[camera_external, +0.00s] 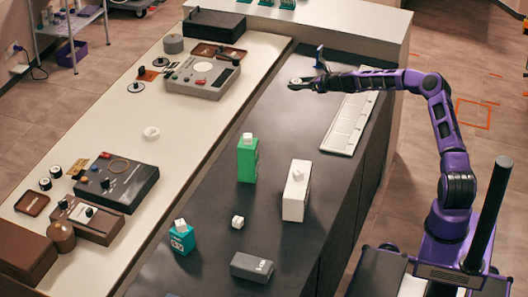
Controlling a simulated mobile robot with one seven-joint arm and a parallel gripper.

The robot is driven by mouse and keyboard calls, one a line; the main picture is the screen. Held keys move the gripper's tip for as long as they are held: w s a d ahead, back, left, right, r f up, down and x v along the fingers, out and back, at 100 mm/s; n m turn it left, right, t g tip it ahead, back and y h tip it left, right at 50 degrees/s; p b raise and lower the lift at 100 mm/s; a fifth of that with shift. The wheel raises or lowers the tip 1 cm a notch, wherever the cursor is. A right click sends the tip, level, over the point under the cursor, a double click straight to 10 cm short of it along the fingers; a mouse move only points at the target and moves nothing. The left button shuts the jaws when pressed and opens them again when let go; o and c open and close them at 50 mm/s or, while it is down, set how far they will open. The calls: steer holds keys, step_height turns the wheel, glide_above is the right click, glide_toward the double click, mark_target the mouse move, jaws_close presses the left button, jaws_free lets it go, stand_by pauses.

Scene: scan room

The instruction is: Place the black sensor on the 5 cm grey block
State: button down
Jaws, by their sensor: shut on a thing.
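My gripper (297,84) is at the upper middle, over the far part of the dark worktop, left of a pale slatted panel.
A green block (247,162), a white block (296,192) and a teal block (182,239) each carry a small white cube. A loose white cube (238,222) lies between them. The pale slatted panel (349,124) lies behind. Devices crowd the cream counter (110,105) at left.

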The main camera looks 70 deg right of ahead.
steer(key=shift+r, duration=0.8)
steer(key=w+a+n+y+b, duration=0.1)
steer(key=w+a+n+y, duration=0.15)
steer(key=a, duration=0.75)
steer(key=w+a+n+y+b, duration=0.1)
steer(key=w+a+n+y, duration=0.2)
steer(key=a, duration=0.6)
steer(key=n+g+y+b, duration=0.4)
steer(key=n+g+y, duration=0.65)
steer(key=n, duration=0.25)
glide_above(254, 260)
step_height(254, 260, down, 4)
steer(key=f, duration=0.1)
steer(key=shift+y, duration=0.3)
step_height(254, 260, down, 10)
steer(key=shift+f+b, duration=0.25)
steer(key=shift+b, duration=0.95)
steer(key=shift+f, duration=0.1)
